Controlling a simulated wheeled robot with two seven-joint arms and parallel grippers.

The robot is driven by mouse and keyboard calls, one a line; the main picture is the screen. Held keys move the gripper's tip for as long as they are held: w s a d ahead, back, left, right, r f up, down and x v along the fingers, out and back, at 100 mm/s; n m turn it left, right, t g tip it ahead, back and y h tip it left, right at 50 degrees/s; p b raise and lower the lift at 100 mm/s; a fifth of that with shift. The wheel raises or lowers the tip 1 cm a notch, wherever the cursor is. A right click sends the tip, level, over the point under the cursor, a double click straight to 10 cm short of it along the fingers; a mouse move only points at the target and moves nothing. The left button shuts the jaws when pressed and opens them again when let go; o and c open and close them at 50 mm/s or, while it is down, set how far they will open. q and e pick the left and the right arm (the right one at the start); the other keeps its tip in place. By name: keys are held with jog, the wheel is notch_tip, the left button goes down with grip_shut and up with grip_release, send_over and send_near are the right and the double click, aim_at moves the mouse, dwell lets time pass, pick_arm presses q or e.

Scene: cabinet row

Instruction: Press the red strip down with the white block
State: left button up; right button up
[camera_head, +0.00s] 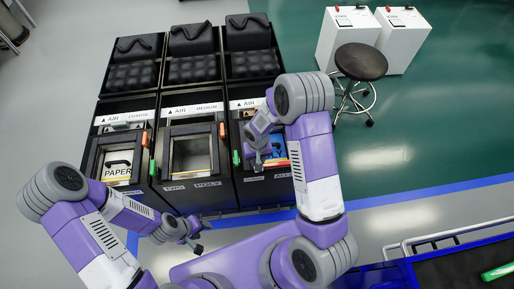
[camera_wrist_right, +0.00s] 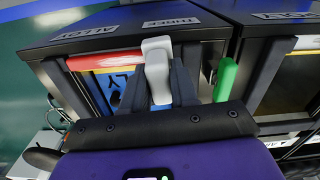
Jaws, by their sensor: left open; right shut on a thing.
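The red strip (camera_wrist_right: 105,60) lies along the upper edge of an open cabinet front in the right wrist view, over a blue and yellow panel (camera_wrist_right: 118,82). My right gripper (camera_wrist_right: 160,82) is shut on the white block (camera_wrist_right: 157,58). The block's upper end overlaps the strip's right end in this view; I cannot tell whether they touch. In the head view my right gripper (camera_head: 258,158) is in front of the right-hand cabinet, and its arm hides part of the front. My left gripper (camera_head: 200,236) is open and empty, low in front of the cabinets.
A green handle (camera_wrist_right: 227,78) stands right of the block in the right wrist view. The middle cabinet (camera_head: 192,150) and left cabinet (camera_head: 118,160) adjoin. A stool (camera_head: 361,63) and white boxes (camera_head: 402,40) stand at the right. A blue-edged table (camera_head: 440,258) is at lower right.

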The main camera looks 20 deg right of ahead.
notch_tip(320, 180, up, 2)
jog(key=shift+d+r+p, duration=0.1)
jog(key=shift+r+p, duration=0.05)
jog(key=shift+p, duration=0.15)
jog(key=shift+r+p, duration=0.55)
jog(key=shift+r, duration=0.2)
jog(key=shift+r+p, duration=1.5)
jog(key=shift+r, duration=0.6)
